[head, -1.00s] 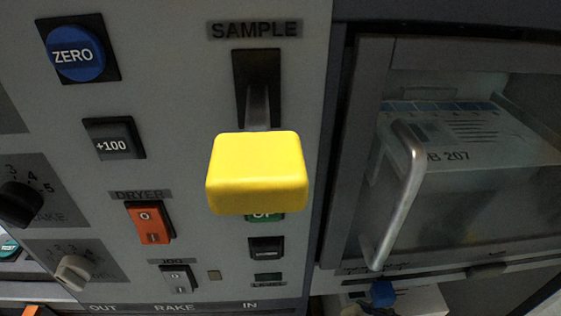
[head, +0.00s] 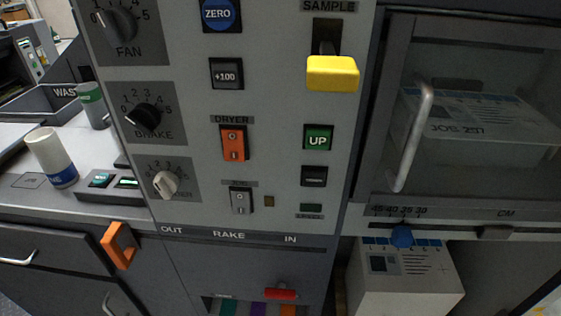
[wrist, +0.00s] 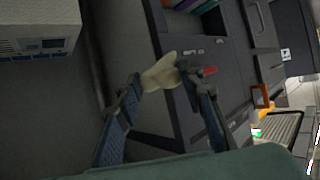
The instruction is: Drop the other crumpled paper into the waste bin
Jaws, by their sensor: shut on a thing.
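The crumpled paper (wrist: 161,73), a small cream lump, is between the fingertips of my gripper (wrist: 160,77) in the wrist view. My gripper is shut on it and holds it in front of a dark cabinet front. The waste bin (head: 62,93), a dark open box with a partly hidden "WAS..." label, stands at the far left in the head view. Its inside is mostly out of sight. My gripper and the paper do not show in the head view, and I cannot make out the bin in the wrist view.
A grey control panel (head: 283,200) with a yellow handle (head: 332,73) fills the middle. A white and blue cup (head: 50,158) and a grey-green cylinder (head: 92,105) stand on the left counter. A glass-fronted door (head: 470,120) and a white box (head: 405,285) are at the right.

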